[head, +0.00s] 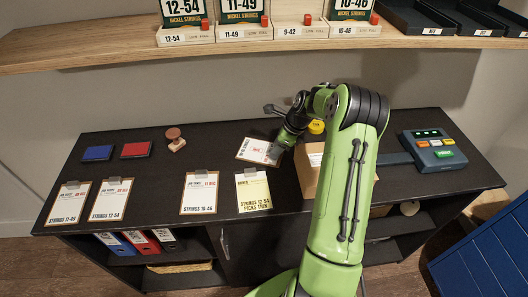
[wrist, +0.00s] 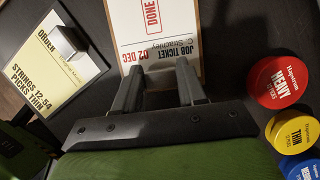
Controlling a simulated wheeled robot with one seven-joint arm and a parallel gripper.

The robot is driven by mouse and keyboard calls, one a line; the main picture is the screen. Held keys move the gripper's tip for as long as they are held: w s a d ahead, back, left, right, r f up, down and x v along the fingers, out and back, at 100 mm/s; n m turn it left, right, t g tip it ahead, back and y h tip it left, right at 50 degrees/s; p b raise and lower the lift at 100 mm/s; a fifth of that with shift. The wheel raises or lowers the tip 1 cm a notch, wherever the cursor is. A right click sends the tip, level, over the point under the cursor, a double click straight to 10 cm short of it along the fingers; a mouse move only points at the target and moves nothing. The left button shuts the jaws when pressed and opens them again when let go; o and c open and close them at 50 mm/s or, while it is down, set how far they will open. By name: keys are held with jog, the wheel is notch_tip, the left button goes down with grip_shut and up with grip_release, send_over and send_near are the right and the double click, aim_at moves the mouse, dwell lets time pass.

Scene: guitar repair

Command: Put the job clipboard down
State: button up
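The job clipboard (head: 257,149) holds a white ticket with a red DONE stamp. In the head view it is at the back middle of the dark bench, set at an angle. It also shows in the wrist view (wrist: 152,40), where its ticket reads 02 DEC. My gripper (head: 279,149) is at the clipboard's header end. In the wrist view its two fingers (wrist: 160,83) stand apart, with their tips over that end.
An order clipboard (head: 253,191) and job clipboards (head: 199,192) lie along the front. A wooden stamp (head: 175,139) and ink pads (head: 136,150) are at the back left. A cardboard box (head: 309,170) stands right of my gripper, with round pick tins (wrist: 276,83) nearby. A shelf (head: 110,52) hangs above.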

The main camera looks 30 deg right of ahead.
jog(key=c, duration=0.5)
notch_tip(320, 180, up, 10)
jog(key=shift+r+p, duration=0.1)
jog(key=shift+p, duration=1.1)
